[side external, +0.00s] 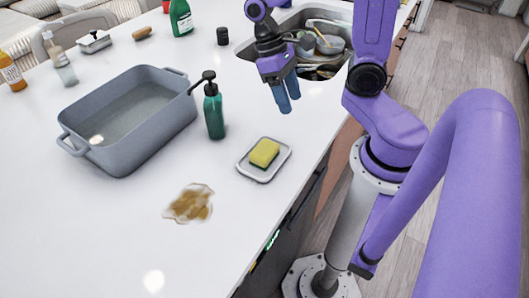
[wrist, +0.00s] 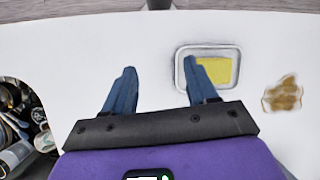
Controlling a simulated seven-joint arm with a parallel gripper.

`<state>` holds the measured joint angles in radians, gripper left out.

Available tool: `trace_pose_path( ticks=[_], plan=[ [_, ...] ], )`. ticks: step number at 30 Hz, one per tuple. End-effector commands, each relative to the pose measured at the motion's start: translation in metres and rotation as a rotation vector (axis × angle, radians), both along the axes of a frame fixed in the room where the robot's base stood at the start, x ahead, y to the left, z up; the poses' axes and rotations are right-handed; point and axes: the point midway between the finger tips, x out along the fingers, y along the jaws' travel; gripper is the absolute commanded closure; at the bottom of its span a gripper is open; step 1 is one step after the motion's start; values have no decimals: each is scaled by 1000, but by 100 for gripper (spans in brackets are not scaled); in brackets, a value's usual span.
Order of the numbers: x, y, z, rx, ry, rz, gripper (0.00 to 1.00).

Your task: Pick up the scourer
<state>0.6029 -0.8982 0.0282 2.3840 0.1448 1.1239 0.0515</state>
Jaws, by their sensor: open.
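The scourer (side external: 264,153) is a yellow block with a darker greenish side. It lies in a small white rectangular tray (side external: 246,173) near the counter's edge. My gripper (side external: 287,106) is above the counter, between the sink and the tray, with its blue fingers pointing down. In the wrist view, my gripper (wrist: 160,66) is open with nothing between its fingers. There the scourer (wrist: 215,70) shows right of the fingers, and the right finger covers part of the tray (wrist: 208,45) and the scourer's left edge.
A green pump bottle (side external: 214,112) and a large grey basin (side external: 140,139) stand left of the tray. A brown spill (side external: 190,203) lies in front. The sink (side external: 325,22) with dishes is behind my gripper.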

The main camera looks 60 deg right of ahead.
Motion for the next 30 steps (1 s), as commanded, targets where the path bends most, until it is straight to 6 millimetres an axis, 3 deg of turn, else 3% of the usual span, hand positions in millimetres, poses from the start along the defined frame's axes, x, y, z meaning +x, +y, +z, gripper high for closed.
trace_pose_path(
  ticks=[15, 30],
  plan=[
    [23, -38, -11, 49, 280, -594, 43],
    [24, -73, -19, 231, 530, -1141, 43]
  ],
)
